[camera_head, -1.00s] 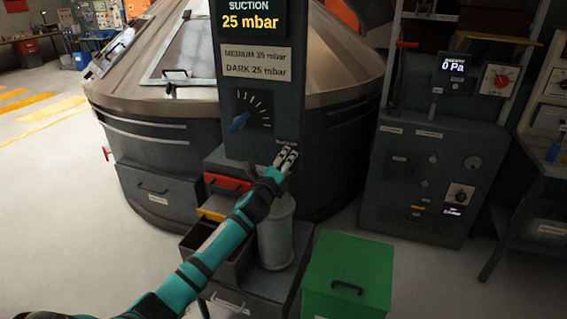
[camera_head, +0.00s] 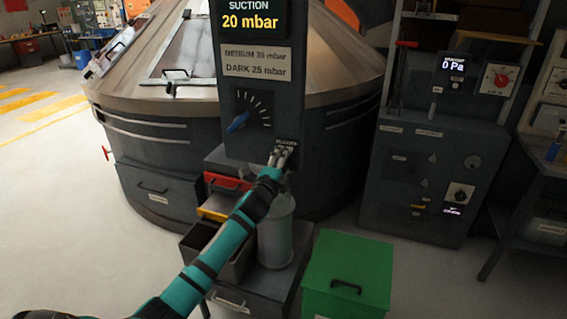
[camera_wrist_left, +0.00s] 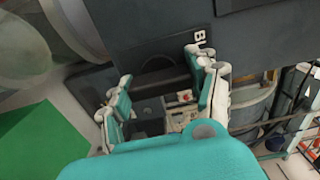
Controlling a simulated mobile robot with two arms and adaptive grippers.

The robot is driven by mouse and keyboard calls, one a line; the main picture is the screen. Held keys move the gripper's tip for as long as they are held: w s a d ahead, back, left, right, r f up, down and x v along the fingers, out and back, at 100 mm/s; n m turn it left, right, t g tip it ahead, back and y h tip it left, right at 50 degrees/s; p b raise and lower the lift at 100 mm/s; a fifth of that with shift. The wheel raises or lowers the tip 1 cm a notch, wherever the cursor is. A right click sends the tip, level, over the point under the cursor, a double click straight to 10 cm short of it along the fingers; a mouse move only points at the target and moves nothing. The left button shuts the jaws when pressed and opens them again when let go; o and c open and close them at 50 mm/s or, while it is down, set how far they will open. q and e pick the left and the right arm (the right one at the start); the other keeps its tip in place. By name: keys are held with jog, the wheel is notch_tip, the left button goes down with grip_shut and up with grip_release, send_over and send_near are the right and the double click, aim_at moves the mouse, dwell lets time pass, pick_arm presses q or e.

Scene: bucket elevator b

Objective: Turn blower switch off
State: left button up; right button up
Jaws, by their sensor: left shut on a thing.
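The dark control panel (camera_head: 262,75) stands in front of the large metal drum, with a suction display (camera_head: 250,22) reading 20 mbar. A blue dial knob (camera_head: 238,122) sits below the display. The blower label (camera_head: 287,143) is at the panel's lower edge, and its first letters show in the left wrist view (camera_wrist_left: 200,38). My left gripper (camera_head: 281,154) is at the panel's lower edge, right under this label, shut on the blower switch. The switch itself is hidden by the fingers. The left wrist view shows the fingers (camera_wrist_left: 160,68) against the panel. My right gripper is not in view.
A grey cylinder (camera_head: 276,235) stands on the cabinet below my left forearm. A green box (camera_head: 347,270) stands to the right. A second panel (camera_head: 425,175) stands farther right.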

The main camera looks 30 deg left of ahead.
pick_arm(q)
jog(key=shift+f, duration=0.1)
jog(key=o, duration=1.2)
jog(key=shift+c, duration=0.2)
jog(key=shift+s, duration=0.1)
jog(key=v, duration=1.2)
